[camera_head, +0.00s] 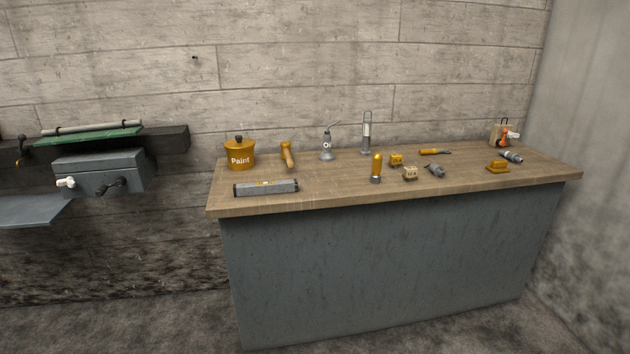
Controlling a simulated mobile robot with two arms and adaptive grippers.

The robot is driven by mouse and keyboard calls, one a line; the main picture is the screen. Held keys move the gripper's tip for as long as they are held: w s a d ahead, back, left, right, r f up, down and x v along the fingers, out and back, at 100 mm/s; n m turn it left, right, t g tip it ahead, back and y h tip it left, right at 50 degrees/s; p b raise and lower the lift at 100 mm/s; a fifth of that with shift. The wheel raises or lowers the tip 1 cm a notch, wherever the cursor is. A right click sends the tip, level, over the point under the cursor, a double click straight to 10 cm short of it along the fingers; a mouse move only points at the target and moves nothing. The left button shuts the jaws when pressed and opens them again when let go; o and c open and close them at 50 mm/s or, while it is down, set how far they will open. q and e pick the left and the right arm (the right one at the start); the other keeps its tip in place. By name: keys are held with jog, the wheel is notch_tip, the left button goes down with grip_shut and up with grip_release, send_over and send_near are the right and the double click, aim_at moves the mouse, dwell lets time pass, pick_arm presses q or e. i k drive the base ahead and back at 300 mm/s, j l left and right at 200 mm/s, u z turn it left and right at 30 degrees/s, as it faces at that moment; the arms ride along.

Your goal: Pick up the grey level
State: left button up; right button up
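The grey level (266,188) lies flat on the wooden top of the workbench, near its front left edge. It is a long grey bar with a small yellow mark at its middle. It lies in front of the orange paint pot and stands clear of other objects. Neither of my grippers shows in the head view.
The workbench top (335,187) is free around the level. An orange paint pot (240,156) and a hammer-like tool (287,155) stand behind it. A flashlight-like orange item (376,168) and several small tools lie to the right. A grey metal box (100,174) is on the left.

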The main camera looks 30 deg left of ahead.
aim_at(287, 186)
jog(key=i+j+z, duration=0.15)
jog(key=j+z, duration=0.15)
jog(key=j, duration=0.8)
jog(key=j+z, duration=0.35)
jog(key=j, duration=0.75)
jog(key=j+z, duration=0.3)
jog(key=j, duration=0.8)
jog(key=k, duration=0.05)
